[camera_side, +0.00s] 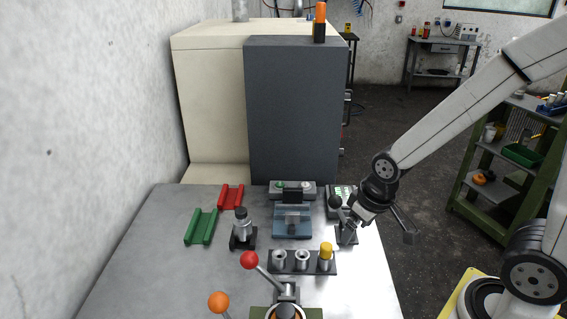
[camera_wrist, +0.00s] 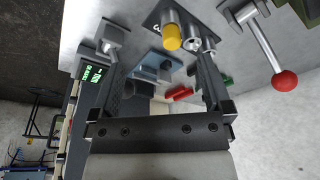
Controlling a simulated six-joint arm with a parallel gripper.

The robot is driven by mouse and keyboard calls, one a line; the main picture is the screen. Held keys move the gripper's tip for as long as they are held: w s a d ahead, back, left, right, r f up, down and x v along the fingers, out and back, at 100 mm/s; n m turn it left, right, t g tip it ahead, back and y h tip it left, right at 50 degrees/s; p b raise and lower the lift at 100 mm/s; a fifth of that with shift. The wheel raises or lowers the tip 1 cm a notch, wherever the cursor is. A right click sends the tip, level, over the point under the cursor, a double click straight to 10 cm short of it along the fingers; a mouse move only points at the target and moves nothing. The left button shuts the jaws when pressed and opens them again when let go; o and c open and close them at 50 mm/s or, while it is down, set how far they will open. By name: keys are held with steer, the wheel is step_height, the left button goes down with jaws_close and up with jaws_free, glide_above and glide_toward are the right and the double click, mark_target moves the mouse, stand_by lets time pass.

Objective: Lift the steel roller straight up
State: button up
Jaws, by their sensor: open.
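Several steel cylinders stand on the bench, and I cannot tell for certain which is the steel roller. One steel cylinder with a dark top (camera_side: 240,222) stands upright in a black holder left of centre. Others stand in a black rack (camera_side: 289,268) nearer the front; the right one has a yellow cap (camera_side: 326,250), also seen in the wrist view (camera_wrist: 172,38). My gripper (camera_side: 346,212) is low at the bench's right side, beside a small metal stand (camera_side: 346,236). In the wrist view my gripper (camera_wrist: 159,58) is open, with no object clearly held between its fingers.
A blue fixture (camera_side: 292,222) stands mid-bench, left of my gripper. A display unit with green figures (camera_wrist: 97,73) is close by. Red (camera_side: 230,195) and green (camera_side: 201,226) channels lie at the left. A red-knobbed lever (camera_side: 250,260) rises at the front. A dark cabinet (camera_side: 293,110) stands behind.

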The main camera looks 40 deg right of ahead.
steer(key=w+a+m+g, duration=0.1)
steer(key=w+a+m, duration=0.1)
steer(key=w+m, duration=0.45)
steer(key=w+a+m, duration=0.3)
steer(key=w, duration=0.7)
steer(key=m+g, duration=0.2)
steer(key=m, duration=0.6)
glide_above(242, 221)
steer(key=f, duration=0.2)
steer(key=w+f, duration=0.1)
steer(key=shift+d, duration=0.25)
steer(key=shift+s+f, duration=0.1)
steer(key=shift+f, duration=1.2)
steer(key=shift+f, duration=2.6)
steer(key=shift+r, duration=0.1)
jaws_close()
